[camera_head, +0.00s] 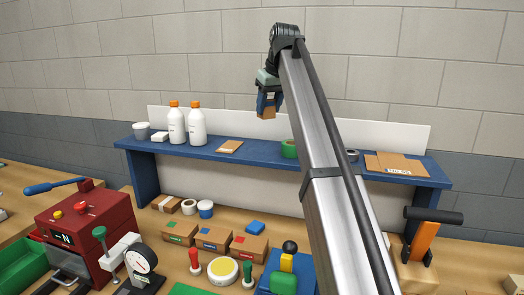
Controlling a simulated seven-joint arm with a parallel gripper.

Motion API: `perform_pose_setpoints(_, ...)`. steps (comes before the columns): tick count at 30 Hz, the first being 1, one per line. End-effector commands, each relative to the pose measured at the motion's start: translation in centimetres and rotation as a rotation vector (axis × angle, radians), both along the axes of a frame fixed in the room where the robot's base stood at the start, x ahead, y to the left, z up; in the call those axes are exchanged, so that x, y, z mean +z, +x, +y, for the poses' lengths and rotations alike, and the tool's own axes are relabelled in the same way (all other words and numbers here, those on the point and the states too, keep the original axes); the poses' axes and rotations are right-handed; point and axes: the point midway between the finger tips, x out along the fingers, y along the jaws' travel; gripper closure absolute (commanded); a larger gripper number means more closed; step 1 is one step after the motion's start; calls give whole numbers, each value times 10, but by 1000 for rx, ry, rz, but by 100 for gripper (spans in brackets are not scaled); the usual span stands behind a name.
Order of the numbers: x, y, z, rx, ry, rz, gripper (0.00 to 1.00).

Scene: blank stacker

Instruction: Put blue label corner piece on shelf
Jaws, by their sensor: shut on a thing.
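My gripper (267,101) is high above the blue shelf (256,156), pointing down, just left of my arm's top end. It is shut on a small tan piece (266,113). Dark blue shows just above the tan part, and I cannot tell whether that is a label or the fingers. The piece is in the air, apart from the shelf, in front of the white back panel. My arm hides part of the shelf's right half.
On the shelf stand two white bottles (176,124) with orange caps, a tan flat piece (230,147), a green roll (289,149) and cardboard sheets (396,166). Several small labelled boxes (213,238) stand on the bench below. Shelf space between flat piece and roll is clear.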

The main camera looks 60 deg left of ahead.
Motion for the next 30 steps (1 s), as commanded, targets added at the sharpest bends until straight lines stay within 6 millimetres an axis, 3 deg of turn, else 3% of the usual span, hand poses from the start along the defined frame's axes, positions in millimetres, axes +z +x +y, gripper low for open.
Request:
perform_pose_setpoints(8,-29,0,-1,0,-1,0,81)
perform_pose_setpoints(15,-66,0,-2,0,-1,0,81)
perform_pose_setpoints(30,-111,1,-1,0,0,0,81)
